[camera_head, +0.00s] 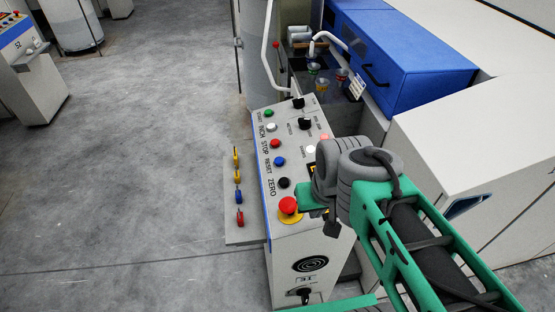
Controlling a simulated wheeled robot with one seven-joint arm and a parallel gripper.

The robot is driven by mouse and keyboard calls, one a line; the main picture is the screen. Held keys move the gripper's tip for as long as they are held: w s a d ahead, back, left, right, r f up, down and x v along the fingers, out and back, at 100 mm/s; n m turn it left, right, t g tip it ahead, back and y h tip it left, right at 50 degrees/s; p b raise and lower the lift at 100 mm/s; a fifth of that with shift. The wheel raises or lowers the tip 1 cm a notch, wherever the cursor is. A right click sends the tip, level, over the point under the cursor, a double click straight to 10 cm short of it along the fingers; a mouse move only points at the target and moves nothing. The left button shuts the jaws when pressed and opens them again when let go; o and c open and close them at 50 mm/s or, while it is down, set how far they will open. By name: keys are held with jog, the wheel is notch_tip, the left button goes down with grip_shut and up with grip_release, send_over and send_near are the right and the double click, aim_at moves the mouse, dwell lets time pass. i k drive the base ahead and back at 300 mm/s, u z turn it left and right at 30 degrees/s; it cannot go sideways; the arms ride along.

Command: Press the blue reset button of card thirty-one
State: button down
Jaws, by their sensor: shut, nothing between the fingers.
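The control panel (262,178) is the sloped top of a pale cabinet standing beside the machine. The blue reset button (279,161) sits in the panel's left row, between the red stop button (275,143) and the black zero button (284,183), with RESET lettered beside it. It is in plain view and nothing covers it. My gripper (308,196) is shut and empty at the end of my green arm. In the picture it lies right of and below the blue button, close to the red mushroom button. My wrist hides part of the panel's right side.
The red mushroom button (289,205) on its yellow ring is near my gripper. Black selector knobs (298,102) stand at the panel's far end. Coloured-handled tools (238,196) hang on a side plate at left. A blue machine cover (405,60) rises at right. The grey floor at left is open.

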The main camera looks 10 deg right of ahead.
aim_at(279, 161)
jog(key=u, duration=0.8)
jog(key=k, duration=1)
jog(key=u, duration=0.9)
jog(key=k, duration=0.35)
jog(key=u, duration=0.5)
jog(key=i, duration=1.55)
jog(key=z, duration=0.3)
jog(key=i, duration=0.95)
jog(key=z, duration=1.55)
jog(key=i, duration=0.95)
jog(key=z, duration=1)
